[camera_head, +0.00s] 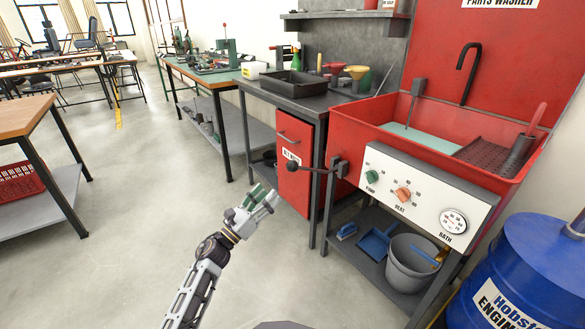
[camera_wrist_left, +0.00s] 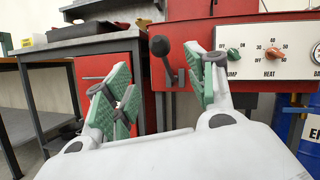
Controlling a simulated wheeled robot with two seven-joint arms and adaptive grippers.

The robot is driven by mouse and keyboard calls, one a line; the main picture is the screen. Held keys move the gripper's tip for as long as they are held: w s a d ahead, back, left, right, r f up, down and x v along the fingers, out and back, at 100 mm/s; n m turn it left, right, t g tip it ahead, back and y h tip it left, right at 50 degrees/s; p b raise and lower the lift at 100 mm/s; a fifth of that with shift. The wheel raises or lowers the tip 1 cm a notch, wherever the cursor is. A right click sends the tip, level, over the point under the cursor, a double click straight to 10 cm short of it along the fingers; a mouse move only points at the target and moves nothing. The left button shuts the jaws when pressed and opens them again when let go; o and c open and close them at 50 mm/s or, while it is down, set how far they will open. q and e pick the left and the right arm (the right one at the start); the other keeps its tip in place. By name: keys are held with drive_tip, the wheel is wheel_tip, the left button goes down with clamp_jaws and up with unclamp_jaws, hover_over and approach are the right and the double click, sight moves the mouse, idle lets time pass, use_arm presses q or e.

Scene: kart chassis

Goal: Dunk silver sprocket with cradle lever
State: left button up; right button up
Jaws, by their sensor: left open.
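The red parts washer (camera_head: 350,120) stands at the right in the head view, with pale green liquid in its tub. The cradle lever (camera_head: 315,169), a dark arm with a black ball knob, sticks out left from the washer's front left corner. It also shows in the left wrist view (camera_wrist_left: 163,52), between my fingers in the picture. My left gripper (camera_head: 260,197) is open and empty, below and left of the knob and apart from it. A dark red perforated rack (camera_head: 495,148) sits at the tub's right side. I cannot make out the silver sprocket. My right gripper is out of view.
The control panel (camera_head: 415,195) has green and orange knobs and a gauge. Below it a shelf holds a grey bucket (camera_head: 408,268). A blue drum (camera_head: 520,265) stands at the right. A bench with a black tray (camera_head: 295,84) adjoins the washer.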

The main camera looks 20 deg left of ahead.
sight(292, 167)
use_arm(q)
drive_tip(key=shift+w+d, duration=0.1)
drive_tip(key=shift+w, duration=0.05)
drive_tip(key=shift+b+x, duration=0.75)
drive_tip(key=shift+x, duration=6)
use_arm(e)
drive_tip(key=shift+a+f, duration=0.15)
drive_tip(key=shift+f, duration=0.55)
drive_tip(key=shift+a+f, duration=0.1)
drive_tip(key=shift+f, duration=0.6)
use_arm(q)
clamp_jaws()
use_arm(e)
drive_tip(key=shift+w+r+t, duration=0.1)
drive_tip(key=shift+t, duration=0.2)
